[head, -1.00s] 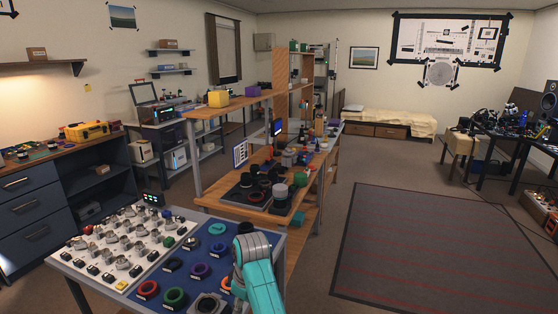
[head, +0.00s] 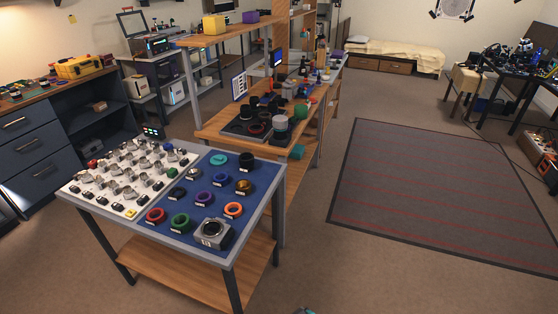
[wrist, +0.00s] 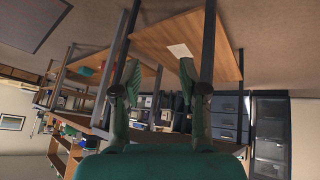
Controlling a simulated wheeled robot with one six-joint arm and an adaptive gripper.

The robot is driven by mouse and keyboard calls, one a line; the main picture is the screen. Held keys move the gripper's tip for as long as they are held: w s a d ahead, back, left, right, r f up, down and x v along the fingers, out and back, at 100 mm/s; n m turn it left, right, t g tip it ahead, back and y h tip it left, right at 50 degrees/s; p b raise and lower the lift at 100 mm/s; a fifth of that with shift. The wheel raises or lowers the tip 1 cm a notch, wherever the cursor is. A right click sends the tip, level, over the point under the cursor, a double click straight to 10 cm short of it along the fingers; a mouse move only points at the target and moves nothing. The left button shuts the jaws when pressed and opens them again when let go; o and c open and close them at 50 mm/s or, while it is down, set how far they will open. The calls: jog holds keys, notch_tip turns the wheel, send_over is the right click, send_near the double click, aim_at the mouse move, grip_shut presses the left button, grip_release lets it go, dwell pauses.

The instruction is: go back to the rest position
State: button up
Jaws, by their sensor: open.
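My gripper (wrist: 158,76) shows in the wrist view with its two dark green fingers spread apart and nothing between them. Behind the fingers the wrist view shows table legs and wooden shelf boards, upside down. In the head view the gripper is out of sight. Only a small teal piece of my arm shows at the bottom edge. The parts table (head: 262,222) stands at left centre, with a white mat (head: 72,190) of several small metal parts and a blue mat (head: 262,178) of several coloured rings and a grey square block (head: 212,233).
A wooden bench (head: 215,133) with lens parts stands behind the parts table. Blue drawers (head: 30,155) are at the left. A grey rug (head: 440,190) lies on open floor to the right. A bed (head: 395,55) is at the back.

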jog(key=s+d+r+m+t, duration=0.2)
jog(key=s+d, duration=0.3)
jog(key=s, duration=0.5)
jog(key=s+d+r+m+t, duration=0.15)
jog(key=s+d, duration=0.25)
jog(key=s, duration=0.7)
jog(key=s+d+r+m+t+h, duration=0.1)
jog(key=s+d+r+m+t, duration=0.1)
jog(key=s+r, duration=0.6)
jog(key=s+d+r+m+t+h, duration=0.1)
jog(key=s+r+m+t, duration=0.1)
jog(key=s+r, duration=0.6)
notch_tip(320, 180, up, 5)
jog(key=shift+s+d+r+t, duration=0.1)
jog(key=shift+s+d+t, duration=0.1)
jog(key=shift+d+t, duration=0.2)
